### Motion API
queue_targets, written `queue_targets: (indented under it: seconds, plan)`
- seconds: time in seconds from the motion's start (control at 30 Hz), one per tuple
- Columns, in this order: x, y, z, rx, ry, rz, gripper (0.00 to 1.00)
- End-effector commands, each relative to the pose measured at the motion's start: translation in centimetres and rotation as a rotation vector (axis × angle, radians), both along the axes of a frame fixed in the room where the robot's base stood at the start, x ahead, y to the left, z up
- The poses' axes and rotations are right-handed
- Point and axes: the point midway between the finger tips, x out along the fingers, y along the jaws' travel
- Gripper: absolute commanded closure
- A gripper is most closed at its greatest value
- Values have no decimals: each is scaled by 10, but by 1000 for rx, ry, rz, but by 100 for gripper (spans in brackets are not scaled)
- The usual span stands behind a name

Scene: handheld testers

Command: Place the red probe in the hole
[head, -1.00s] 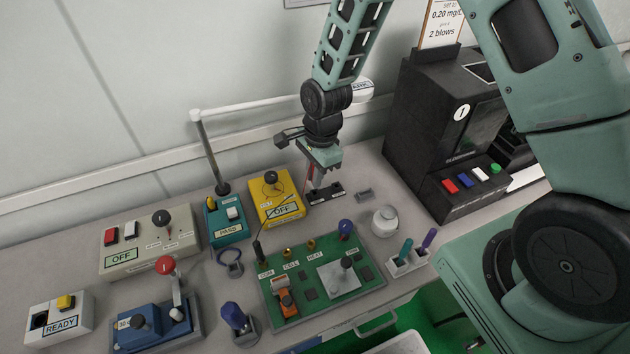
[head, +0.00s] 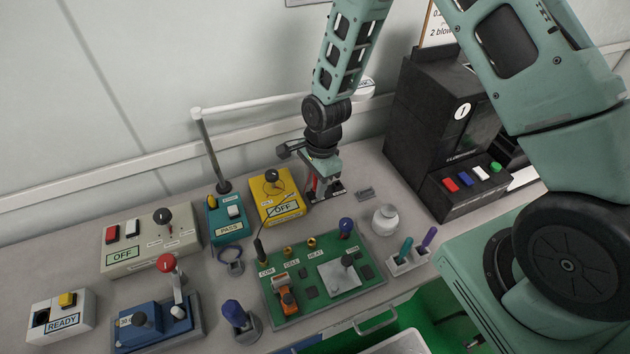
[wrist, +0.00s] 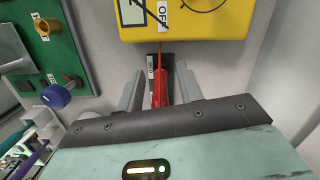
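The red probe (wrist: 160,88) sits in a dark holder (wrist: 168,62) beside the yellow meter (wrist: 205,22), its thin red lead running toward the meter. My gripper (wrist: 159,88) is open, with one finger on each side of the probe and visible gaps between. In the head view my gripper (head: 322,188) is down at the holder, right of the yellow meter (head: 278,202), and mostly hides the probe. The green board (head: 330,303) carries brass sockets (head: 311,243) by the CELL and HEAT labels; a black probe (head: 259,248) stands at COM.
A teal PASS box (head: 225,222) and a post with a horizontal bar (head: 211,150) stand left of the yellow meter. A black machine (head: 440,130), a white round jar (head: 385,220) and a rack with two coloured tools (head: 408,262) are to the right.

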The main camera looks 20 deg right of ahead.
Motion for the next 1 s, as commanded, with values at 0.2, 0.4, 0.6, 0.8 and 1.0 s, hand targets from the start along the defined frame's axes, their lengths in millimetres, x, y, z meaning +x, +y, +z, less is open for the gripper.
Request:
queue_targets:
  seconds: [0.2, 0.4, 0.6, 0.8, 1.0]
  plan:
    - [1, -2, 17, 0, -4, 0, 63]
    - [2, -7, 55, 0, -6, -2, 63]
    - [2, -11, 94, 0, -6, -2, 63]
    - [2, -14, 117, 0, -2, 0, 63]
    - [-16, 3, 141, 5, -22, 171, 63]
